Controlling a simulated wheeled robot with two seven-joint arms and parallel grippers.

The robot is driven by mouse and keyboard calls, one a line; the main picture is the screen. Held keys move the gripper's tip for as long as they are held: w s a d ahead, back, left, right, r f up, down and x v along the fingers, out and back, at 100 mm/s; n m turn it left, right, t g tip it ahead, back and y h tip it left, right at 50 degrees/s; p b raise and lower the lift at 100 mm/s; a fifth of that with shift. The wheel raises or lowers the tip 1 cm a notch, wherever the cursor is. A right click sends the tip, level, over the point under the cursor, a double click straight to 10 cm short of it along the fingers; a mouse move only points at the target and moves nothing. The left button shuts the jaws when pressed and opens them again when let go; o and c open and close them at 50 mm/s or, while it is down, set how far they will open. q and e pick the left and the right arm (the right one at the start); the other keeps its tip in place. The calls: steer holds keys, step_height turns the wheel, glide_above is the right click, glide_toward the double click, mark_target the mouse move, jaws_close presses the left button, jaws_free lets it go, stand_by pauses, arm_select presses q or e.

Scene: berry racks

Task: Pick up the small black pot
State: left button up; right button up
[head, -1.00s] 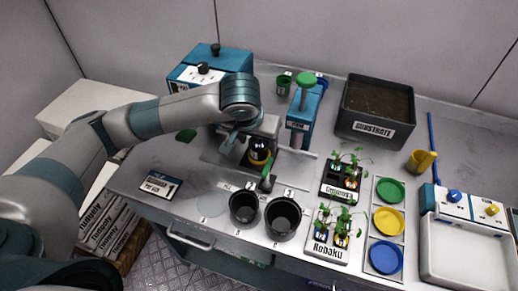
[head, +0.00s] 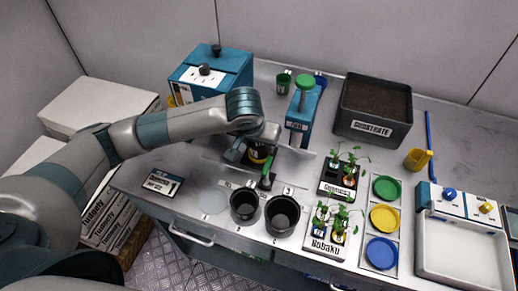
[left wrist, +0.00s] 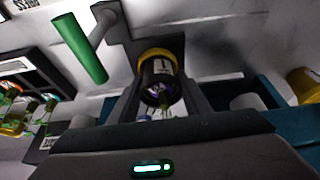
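A dark cup-like object with a yellow band (head: 258,157) stands at the grey fixture behind the two open black pots. The left wrist view shows it (left wrist: 160,72) between my left fingers; whether they press on it I cannot tell. My left gripper (head: 256,148) is over this object and hides much of it. The smaller black pot (head: 244,204) stands upright and empty at the front of the bench. The larger black pot (head: 283,214) stands just to its right. Both are apart from my left gripper. My right gripper is not in view.
A green-handled lever (head: 268,168) is close to my left gripper. Two plant trays (head: 325,249) (head: 340,188) are to the right. A substrate box (head: 372,130) and a blue stand (head: 303,112) are behind. The bench front left is mostly clear.

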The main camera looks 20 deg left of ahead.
arm_select(q)
steer(key=shift+c, duration=1.2)
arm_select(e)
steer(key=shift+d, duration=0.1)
arm_select(q)
steer(key=shift+r, duration=0.1)
